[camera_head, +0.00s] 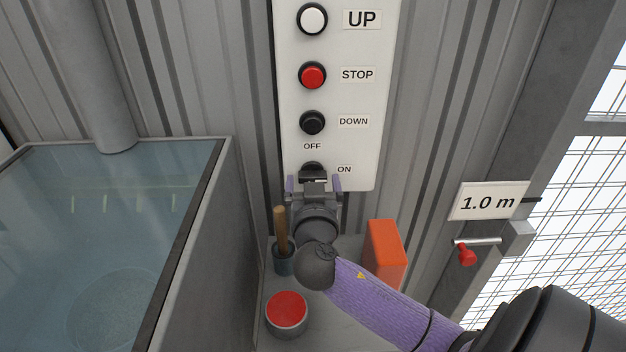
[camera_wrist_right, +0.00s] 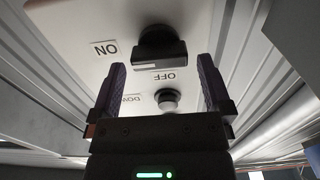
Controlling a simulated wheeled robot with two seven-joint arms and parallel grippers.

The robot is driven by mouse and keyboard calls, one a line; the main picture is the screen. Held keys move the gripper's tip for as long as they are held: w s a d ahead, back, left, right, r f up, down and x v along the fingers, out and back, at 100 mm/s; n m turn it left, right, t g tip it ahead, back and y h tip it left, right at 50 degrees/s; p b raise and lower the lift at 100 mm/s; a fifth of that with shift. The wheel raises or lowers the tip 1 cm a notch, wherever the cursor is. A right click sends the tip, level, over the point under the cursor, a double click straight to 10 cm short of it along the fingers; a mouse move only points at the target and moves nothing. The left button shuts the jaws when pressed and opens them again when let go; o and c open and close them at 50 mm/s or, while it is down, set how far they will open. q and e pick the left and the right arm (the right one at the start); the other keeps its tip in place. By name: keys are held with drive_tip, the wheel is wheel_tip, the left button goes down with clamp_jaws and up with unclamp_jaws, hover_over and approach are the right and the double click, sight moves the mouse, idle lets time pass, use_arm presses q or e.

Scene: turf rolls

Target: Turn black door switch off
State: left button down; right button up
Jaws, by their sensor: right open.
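The black rotary switch (camera_head: 312,169) is at the bottom of the white control panel (camera_head: 377,95), with an OFF label above it and an ON label to its right. In the right wrist view the switch (camera_wrist_right: 160,45) shows a flat handle bar lying crosswise, near level with the ON label. My right gripper (camera_head: 313,184) is open at the switch, with one purple finger to each side. In the wrist view its fingertips (camera_wrist_right: 160,70) are just short of the handle, with no clear contact. My left gripper is out of view.
Above the switch are the DOWN (camera_head: 312,122), STOP (camera_head: 313,75) and UP (camera_head: 312,19) buttons. Below are a red-topped can (camera_head: 287,312), an orange block (camera_head: 386,254) and a wooden-handled tool (camera_head: 281,232). A glass-topped tank (camera_head: 150,210) stands left; a red-handled latch (camera_head: 467,255) is right.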

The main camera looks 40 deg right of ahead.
drive_tip(key=shift+w+d, duration=0.3)
drive_tip(key=shift+w, duration=0.05)
drive_tip(key=c, duration=1.1)
